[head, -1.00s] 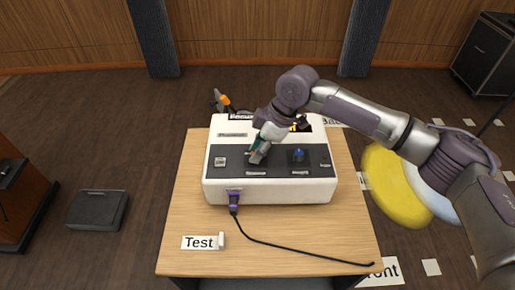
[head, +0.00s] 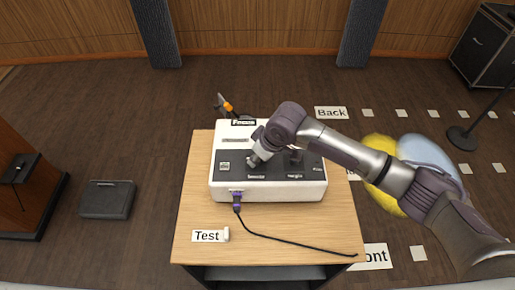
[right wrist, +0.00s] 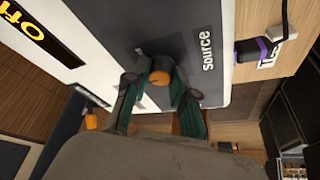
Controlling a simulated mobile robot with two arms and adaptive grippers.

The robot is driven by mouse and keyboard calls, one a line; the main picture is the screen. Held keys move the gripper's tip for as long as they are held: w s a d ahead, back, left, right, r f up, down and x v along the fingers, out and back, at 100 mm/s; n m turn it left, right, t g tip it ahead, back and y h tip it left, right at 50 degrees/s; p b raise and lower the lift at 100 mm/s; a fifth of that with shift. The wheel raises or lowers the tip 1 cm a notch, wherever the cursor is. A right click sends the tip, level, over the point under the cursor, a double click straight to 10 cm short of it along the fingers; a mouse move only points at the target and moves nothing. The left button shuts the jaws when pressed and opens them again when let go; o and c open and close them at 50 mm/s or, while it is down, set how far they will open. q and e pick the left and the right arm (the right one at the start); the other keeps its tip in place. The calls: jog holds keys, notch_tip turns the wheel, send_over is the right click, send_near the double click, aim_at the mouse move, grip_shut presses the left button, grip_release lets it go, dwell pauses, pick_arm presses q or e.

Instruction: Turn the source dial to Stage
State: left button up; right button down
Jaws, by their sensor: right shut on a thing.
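The source dial (right wrist: 160,70) is a round knob with an orange top, on the dark panel of a white control box (head: 230,193). The word "Source" is printed beside it in the right wrist view. My right gripper (head: 253,163) reaches down to the panel from above. In the right wrist view its teal-padded fingers lie on both sides of the knob, shut on it. In the head view the gripper hides most of the dial, and its pointer setting cannot be read. My left gripper is not in view.
The box stands on a wooden table (head: 190,205). A purple plug (head: 237,200) with a black cable (head: 290,242) runs from its front. A "Test" card (head: 207,236) lies at the front left.

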jog(key=shift+m+p, duration=0.6)
jog(key=c, duration=1)
grip_release()
jog(key=shift+r, duration=0.1)
jog(key=v, duration=1.1)
jog(key=shift+s+r, duration=0.35)
